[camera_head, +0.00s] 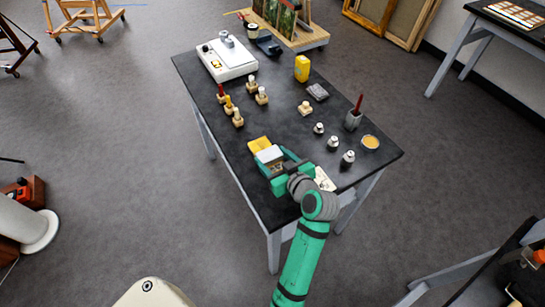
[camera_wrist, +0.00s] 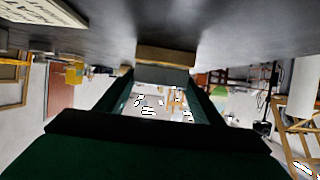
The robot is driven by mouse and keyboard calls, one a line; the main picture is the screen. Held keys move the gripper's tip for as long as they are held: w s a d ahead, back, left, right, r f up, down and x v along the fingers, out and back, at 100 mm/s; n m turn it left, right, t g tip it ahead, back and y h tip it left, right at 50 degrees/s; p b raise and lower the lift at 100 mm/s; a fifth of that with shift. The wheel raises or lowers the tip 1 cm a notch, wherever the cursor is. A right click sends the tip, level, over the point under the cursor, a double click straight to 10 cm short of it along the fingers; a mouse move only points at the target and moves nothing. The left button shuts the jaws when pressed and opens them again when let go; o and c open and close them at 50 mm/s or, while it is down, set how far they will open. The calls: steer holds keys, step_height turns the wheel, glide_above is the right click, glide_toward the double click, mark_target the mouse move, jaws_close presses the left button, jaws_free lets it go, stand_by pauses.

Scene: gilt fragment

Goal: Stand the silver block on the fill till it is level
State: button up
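My gripper (camera_head: 277,163) is low over the near left part of the dark table, its teal fingers pointing away from my body. A pale silver block (camera_head: 269,154) shows at the fingertips. In the wrist view, which is upside down, the mirror-like silver block (camera_wrist: 160,100) fills the space between the two fingers of my gripper (camera_wrist: 160,88), which appear closed on its sides. A gold-yellow piece (camera_head: 259,144), perhaps the gilt fragment, lies just beyond the block. A tan bar (camera_wrist: 165,56) shows beside the block in the wrist view. The fill and any contact with it are hidden.
Several small wooden-based pieces (camera_head: 238,118) stand at the left. Metal jars (camera_head: 333,143), an orange dish (camera_head: 371,142) and a cup with a red stick (camera_head: 352,121) stand at the right. A white box (camera_head: 227,60) and yellow box (camera_head: 302,68) are farther back. The table (camera_head: 300,139) is bare between.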

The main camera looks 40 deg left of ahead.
steer(key=o, duration=0.4)
steer(key=shift+c, duration=0.2)
steer(key=shift+r, duration=0.15)
steer(key=v, duration=1.2)
steer(key=shift+r, duration=0.1)
steer(key=shift+a, duration=0.1)
